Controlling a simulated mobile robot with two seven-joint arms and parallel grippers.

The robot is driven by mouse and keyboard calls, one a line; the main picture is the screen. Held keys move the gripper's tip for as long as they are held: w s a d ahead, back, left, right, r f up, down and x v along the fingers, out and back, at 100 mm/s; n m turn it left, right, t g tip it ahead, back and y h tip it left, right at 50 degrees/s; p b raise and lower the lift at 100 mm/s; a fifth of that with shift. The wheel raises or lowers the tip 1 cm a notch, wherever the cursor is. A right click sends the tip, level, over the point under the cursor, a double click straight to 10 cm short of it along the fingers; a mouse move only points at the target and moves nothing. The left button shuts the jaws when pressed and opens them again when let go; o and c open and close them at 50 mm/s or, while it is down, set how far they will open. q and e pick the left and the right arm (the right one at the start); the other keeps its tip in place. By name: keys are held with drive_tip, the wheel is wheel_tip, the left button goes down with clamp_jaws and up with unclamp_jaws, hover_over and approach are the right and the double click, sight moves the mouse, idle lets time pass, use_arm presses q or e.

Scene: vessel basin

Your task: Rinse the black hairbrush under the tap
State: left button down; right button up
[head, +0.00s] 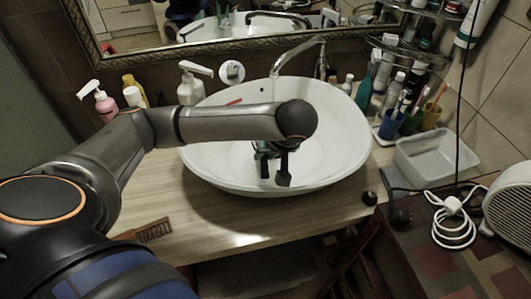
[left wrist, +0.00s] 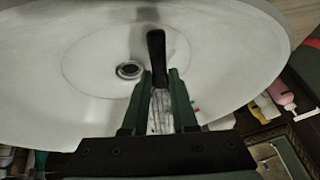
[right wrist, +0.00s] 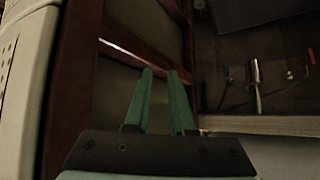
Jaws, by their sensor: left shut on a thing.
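The black hairbrush (head: 283,179) is in my left gripper (head: 270,160), inside the white basin. In the left wrist view, its black handle (left wrist: 156,50) points out past the green fingers of my left gripper (left wrist: 159,74), and a paler part lies between them. The brush is over the basin (left wrist: 95,50), near the drain (left wrist: 129,70). The chrome tap (head: 300,52) rises behind the basin (head: 345,130), its spout behind my left forearm's end. I cannot make out running water. My right gripper (right wrist: 161,73) is open and empty, low by dark wooden framing.
A brown comb (head: 150,231) lies on the wooden counter (head: 230,225), front left. Soap bottles (head: 103,103) stand at the back left. Blue (head: 391,124) and yellow (head: 430,116) cups, a white tub (head: 430,158) and several bottles crowd the right. A coiled white cord (head: 452,228) lies front right.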

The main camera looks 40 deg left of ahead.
use_arm(q)
drive_tip(key=shift+f, duration=0.2)
drive_tip(key=shift+w+a+f, duration=0.15)
drive_tip(key=shift+w+a, duration=0.1)
drive_tip(key=shift+w, duration=0.35)
drive_tip(key=shift+w+a+f, duration=0.1)
drive_tip(key=shift+w+a, duration=0.2)
drive_tip(key=shift+w, duration=0.25)
drive_tip(key=shift+w+a+f, duration=0.15)
drive_tip(key=shift+w+a, duration=0.1)
drive_tip(key=shift+w, duration=0.35)
drive_tip(key=w+a, duration=0.2)
drive_tip(key=w, duration=0.1)
drive_tip(key=shift+w+a+f, duration=0.25)
drive_tip(key=shift+f, duration=0.15)
drive_tip(key=shift+w+a+f, duration=0.2)
drive_tip(key=shift+w+a, duration=0.25)
drive_tip(key=shift+w, duration=0.4)
drive_tip(key=shift+w+a+f, duration=0.2)
drive_tip(key=shift+w+a, duration=0.3)
drive_tip(key=shift+w, duration=0.4)
drive_tip(key=shift+w+a+f, duration=0.2)
drive_tip(key=shift+w+a, duration=0.25)
drive_tip(key=shift+w, duration=0.4)
drive_tip(key=shift+d, duration=0.1)
drive_tip(key=shift+w+d, duration=0.25)
drive_tip(key=shift+d, duration=0.2)
drive_tip(key=shift+a, duration=0.15)
